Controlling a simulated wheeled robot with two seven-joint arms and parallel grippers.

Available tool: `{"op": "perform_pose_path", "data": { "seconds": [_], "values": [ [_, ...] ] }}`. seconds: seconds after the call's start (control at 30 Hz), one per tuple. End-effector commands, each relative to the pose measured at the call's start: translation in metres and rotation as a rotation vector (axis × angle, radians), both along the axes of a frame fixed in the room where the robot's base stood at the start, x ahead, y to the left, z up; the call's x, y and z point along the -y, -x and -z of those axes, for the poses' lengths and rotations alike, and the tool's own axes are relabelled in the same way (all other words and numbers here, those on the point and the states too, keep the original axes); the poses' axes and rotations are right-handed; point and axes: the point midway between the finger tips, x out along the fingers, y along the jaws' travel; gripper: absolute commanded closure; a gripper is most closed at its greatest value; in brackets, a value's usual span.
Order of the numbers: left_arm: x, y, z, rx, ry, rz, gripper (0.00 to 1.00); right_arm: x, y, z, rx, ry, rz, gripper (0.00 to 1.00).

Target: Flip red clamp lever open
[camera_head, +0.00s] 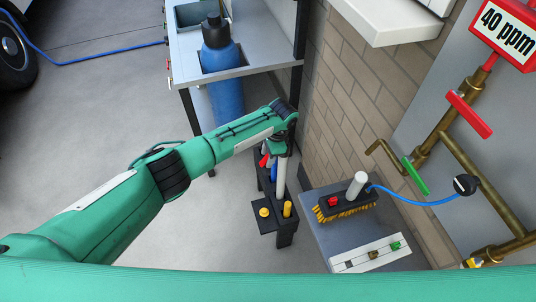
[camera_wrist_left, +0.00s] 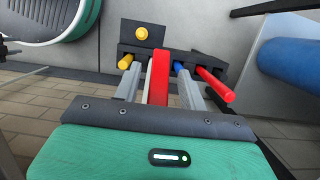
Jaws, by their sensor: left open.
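A red lever with a pale left side shows in the left wrist view (camera_wrist_left: 161,72); it looks like the clamp lever. It stands at a black rack (camera_wrist_left: 150,52) with blue, yellow and other red parts. My left gripper (camera_wrist_left: 158,76) is open, with one grey finger on each side of the red lever. I cannot tell whether either finger touches it. In the head view my left gripper (camera_head: 282,168) hangs over the black rack (camera_head: 266,226), and the lever is mostly hidden there. My right gripper is in neither view.
A blue bottle (camera_head: 222,75) sits in a bench behind the rack. A grey stand (camera_head: 325,232) with a yellow-bristled brush (camera_head: 345,208) is right of the rack, near a brick wall and brass pipes (camera_head: 468,160). Floor left of the rack is clear.

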Motion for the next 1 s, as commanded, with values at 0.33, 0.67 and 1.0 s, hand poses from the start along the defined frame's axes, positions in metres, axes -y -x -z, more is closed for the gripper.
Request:
{"op": "perform_pose_path", "data": {
  "seconds": [0.33, 0.67, 1.0],
  "values": [
    [0.010, -0.004, -0.040, 0.003, 0.002, 0.000, 0.58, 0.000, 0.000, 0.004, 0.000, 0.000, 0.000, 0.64],
    [0.025, -0.009, -0.109, 0.002, 0.001, 0.000, 0.58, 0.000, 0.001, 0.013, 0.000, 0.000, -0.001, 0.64],
    [0.030, -0.010, -0.135, 0.000, 0.000, -0.001, 0.58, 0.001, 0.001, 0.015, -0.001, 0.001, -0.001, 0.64]
  ]
}}
